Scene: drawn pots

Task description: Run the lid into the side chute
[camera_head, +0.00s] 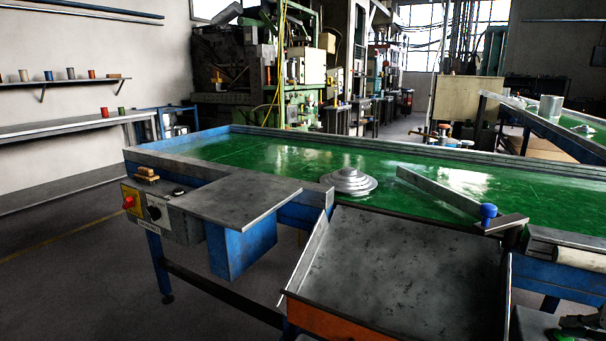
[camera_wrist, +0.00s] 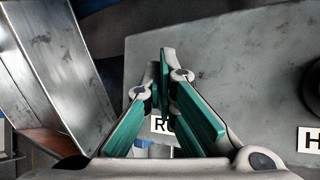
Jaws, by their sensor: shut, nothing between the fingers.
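The lid (camera_head: 349,180), a stepped round silver disc with a small knob, lies on the green conveyor belt (camera_head: 270,153) near its front edge. The side chute (camera_head: 400,270) is a grey metal tray with raised sides and an orange front, sloping down from the belt. A grey diverter bar (camera_head: 437,190) lies slantwise across the belt right of the lid, with a blue knob (camera_head: 488,212) near its front end. My gripper (camera_wrist: 164,75) is shut and empty in the wrist view, in front of a grey panel (camera_wrist: 245,70) labelled R and H.
A control box (camera_head: 145,207) with a red button hangs at the belt's left front. A flat grey plate (camera_head: 235,202) stands out left of the chute. A low rail (camera_head: 190,170) edges the belt. The belt left of the lid is clear.

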